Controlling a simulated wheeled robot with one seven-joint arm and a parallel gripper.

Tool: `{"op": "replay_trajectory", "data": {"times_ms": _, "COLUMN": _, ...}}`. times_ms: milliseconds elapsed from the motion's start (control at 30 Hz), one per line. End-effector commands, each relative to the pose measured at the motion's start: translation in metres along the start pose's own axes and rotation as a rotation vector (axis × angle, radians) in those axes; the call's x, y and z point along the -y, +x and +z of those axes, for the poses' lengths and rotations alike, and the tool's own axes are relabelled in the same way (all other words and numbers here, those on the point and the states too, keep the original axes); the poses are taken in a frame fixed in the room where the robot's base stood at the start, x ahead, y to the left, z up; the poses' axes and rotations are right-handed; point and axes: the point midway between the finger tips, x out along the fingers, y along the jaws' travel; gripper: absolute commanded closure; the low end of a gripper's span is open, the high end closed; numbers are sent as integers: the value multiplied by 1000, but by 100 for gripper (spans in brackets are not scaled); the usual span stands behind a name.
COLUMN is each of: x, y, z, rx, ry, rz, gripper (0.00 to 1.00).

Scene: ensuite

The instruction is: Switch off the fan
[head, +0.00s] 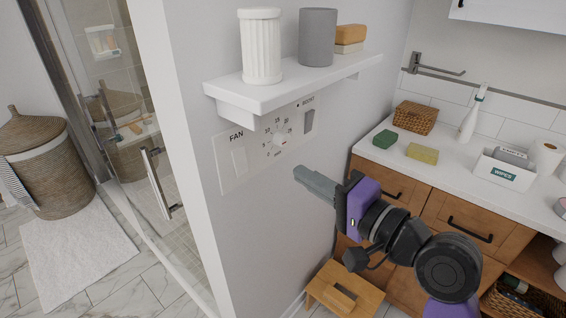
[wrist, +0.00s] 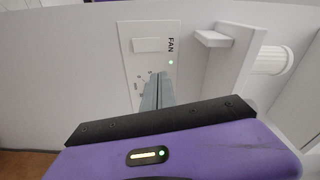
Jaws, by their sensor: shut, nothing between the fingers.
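The white control panel (head: 228,183) is on the wall under a small shelf. Its FAN rocker switch (head: 239,160) is at the left, a timer dial (head: 279,140) in the middle and a BOOST switch (head: 309,121) at the right. In the wrist view the FAN switch (wrist: 147,45) shows as a plain pale rectangle, with a lit green light (wrist: 170,62) near the FAN label. My gripper (head: 298,173) is shut and empty, below and right of the dial in the head view. In the wrist view its fingertips (wrist: 164,75) point at the panel and partly hide the dial.
The shelf (head: 290,90) juts out above the panel and holds a white fluted jar (head: 261,47), a grey cup (head: 317,38) and stacked soaps (head: 350,36). A counter (head: 440,176) with wooden drawers stands to the right. A wooden stool (head: 345,290) is on the floor below.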

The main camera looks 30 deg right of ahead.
Motion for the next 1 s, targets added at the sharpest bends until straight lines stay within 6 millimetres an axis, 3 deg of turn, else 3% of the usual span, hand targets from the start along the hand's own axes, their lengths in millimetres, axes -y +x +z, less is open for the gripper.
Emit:
{"op": "replay_trajectory", "data": {"times_ms": 100, "x": -15, "y": -2, "z": 24, "rx": 94, "ry": 121, "rz": 62, "gripper": 100}}
{"op": "replay_trajectory", "data": {"times_ms": 200, "x": -22, "y": -4, "z": 34, "rx": 130, "ry": 183, "rz": 99, "gripper": 100}}
{"op": "replay_trajectory", "data": {"times_ms": 667, "x": -25, "y": -2, "z": 35, "rx": 130, "ry": 210, "rz": 108, "gripper": 100}}
{"op": "replay_trajectory", "data": {"times_ms": 867, "x": -26, "y": 18, "z": 38, "rx": 132, "ry": 209, "rz": 107, "gripper": 100}}
{"op": "replay_trajectory", "data": {"times_ms": 1000, "x": -28, "y": 44, "z": 42, "rx": 133, "ry": 208, "rz": 108, "gripper": 100}}
